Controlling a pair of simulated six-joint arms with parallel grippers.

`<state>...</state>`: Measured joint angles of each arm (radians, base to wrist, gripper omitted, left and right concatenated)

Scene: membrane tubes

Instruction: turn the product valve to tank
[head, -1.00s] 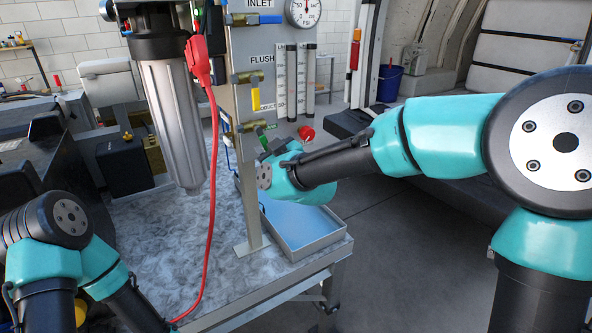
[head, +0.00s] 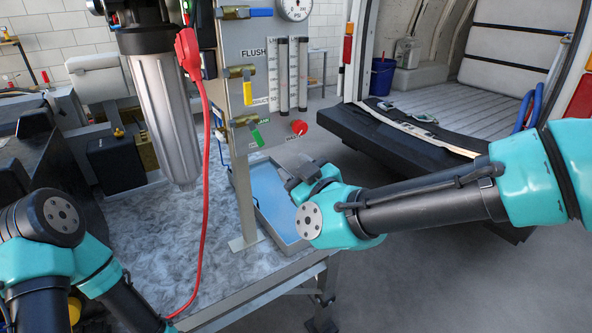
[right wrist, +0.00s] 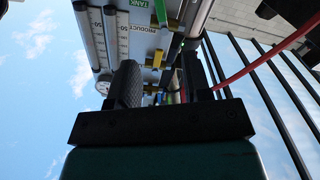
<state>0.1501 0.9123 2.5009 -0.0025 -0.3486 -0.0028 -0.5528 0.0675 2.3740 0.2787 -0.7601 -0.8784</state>
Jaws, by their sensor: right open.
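The product valve is the lowest valve on the upright panel, with a brass body and a green lever (head: 258,137) that slants down to the right in the head view. In the right wrist view the panel appears inverted, with a PRODUCT label (right wrist: 138,38) and a green TANK tag. My right gripper (head: 288,172) is open and empty, below and right of the green lever and apart from it, above the blue tray. Its two dark fingers (right wrist: 162,80) stand apart in the right wrist view. My left arm is at the lower left; its gripper is out of frame.
A yellow lever (head: 247,93) and a blue lever (head: 261,12) sit higher on the panel. A red knob (head: 299,128) is right of the green lever. The blue tray (head: 268,193) lies below.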

